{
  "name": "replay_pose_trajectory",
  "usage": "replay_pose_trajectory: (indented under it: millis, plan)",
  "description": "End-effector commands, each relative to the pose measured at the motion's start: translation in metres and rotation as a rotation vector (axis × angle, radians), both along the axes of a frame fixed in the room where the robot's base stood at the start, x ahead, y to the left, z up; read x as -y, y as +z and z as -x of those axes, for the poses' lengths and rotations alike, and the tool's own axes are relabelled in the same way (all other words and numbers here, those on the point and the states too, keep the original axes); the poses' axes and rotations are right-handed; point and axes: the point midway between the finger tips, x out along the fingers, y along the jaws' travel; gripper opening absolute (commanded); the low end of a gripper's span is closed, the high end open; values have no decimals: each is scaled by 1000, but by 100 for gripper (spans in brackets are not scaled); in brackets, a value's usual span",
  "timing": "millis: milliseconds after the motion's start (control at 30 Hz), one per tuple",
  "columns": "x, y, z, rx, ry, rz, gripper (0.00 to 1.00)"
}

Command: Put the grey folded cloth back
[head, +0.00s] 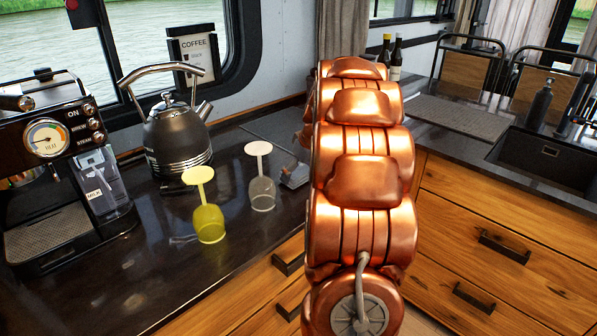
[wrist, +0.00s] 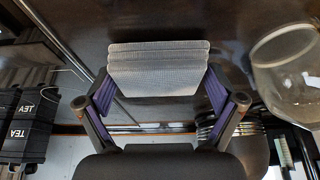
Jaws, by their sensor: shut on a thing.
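The grey folded cloth (wrist: 157,70) shows in the middle of the wrist view, with its folded layers stacked along the top edge. My gripper (wrist: 161,97) is shut on it, with one purple-padded finger at each side. The cloth is over the dark counter; I cannot tell whether it touches the counter. In the head view my copper arm hides most of the gripper. A small grey shape (head: 295,176) shows left of the arm, just right of the clear glass; I cannot tell whether it is cloth or gripper.
An upturned clear glass (head: 262,193) stands close to my gripper, and an upturned yellow glass (head: 208,222) stands further left. A kettle (head: 175,135) and coffee machine (head: 60,150) stand on the dark counter. Black TEA tins (wrist: 28,125) show in the wrist view. A sink (head: 545,150) is right.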

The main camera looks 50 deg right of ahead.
Motion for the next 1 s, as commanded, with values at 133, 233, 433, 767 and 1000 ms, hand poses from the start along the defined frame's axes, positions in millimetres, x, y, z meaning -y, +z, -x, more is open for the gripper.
replay_pose_trajectory:
  millis: [133, 233, 433, 767, 1000]
  plan:
    - [0, -4, 0, 1, 0, 1, 55]
    - [0, -3, 0, 1, 0, 1, 55]
    - [0, -7, 0, 1, 0, 1, 94]
    - [0, -6, 0, 1, 0, 1, 100]
    - [1, 4, 3, 3, -1, 2, 100]
